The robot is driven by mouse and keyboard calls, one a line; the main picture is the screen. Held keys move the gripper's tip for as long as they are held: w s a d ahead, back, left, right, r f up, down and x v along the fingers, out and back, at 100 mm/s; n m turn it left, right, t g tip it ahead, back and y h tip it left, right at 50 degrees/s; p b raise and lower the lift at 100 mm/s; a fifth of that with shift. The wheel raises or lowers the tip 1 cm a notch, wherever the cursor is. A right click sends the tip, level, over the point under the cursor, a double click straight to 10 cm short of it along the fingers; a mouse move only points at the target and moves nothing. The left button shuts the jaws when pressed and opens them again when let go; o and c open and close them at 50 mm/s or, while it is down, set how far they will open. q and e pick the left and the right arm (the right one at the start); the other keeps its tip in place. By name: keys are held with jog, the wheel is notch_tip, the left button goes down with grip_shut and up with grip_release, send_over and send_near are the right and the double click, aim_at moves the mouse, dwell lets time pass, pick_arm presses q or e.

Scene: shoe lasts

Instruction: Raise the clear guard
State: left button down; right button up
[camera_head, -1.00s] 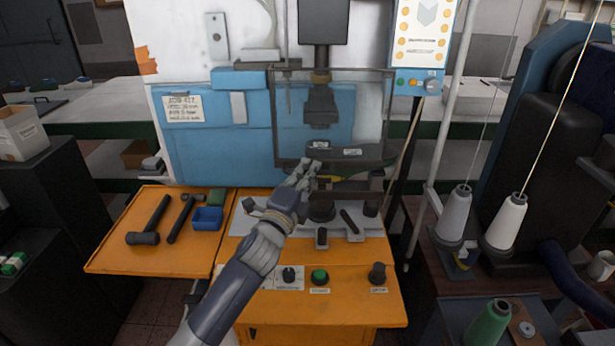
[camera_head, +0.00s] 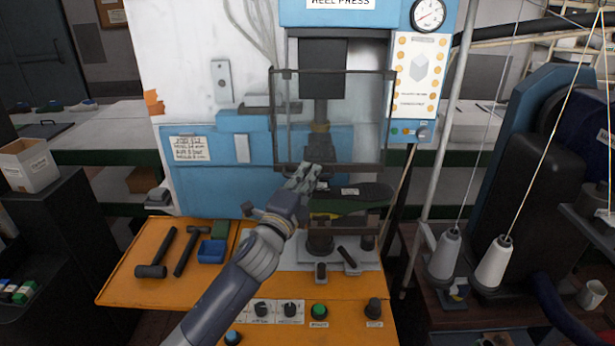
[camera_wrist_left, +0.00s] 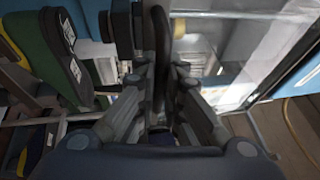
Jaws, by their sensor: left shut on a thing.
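The clear guard (camera_head: 350,115) is a see-through panel in a dark frame at the front of the blue and white heel press. Its lower edge stands above the dark shoe sole or last (camera_head: 360,192) on the press. My left gripper (camera_head: 304,176) is at the guard's lower edge, left of its middle, and is shut on the guard's handle. In the left wrist view a dark curved bar, seemingly the handle (camera_wrist_left: 161,55), runs between the fingers (camera_wrist_left: 160,85). The exact finger contact is partly hidden. My right gripper is not in view.
An orange side shelf (camera_head: 150,290) holds two hammers and a blue tray (camera_head: 212,251). Knobs and a green button (camera_head: 319,311) line the front panel. Thread cones (camera_head: 495,262) and a dark machine stand at right, beside a pale pole (camera_head: 440,150).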

pick_arm(q)
jog(key=c, duration=1.7)
grip_release()
jog(key=shift+s, duration=0.1)
jog(key=v, duration=1.2)
jog(key=shift+f, duration=0.1)
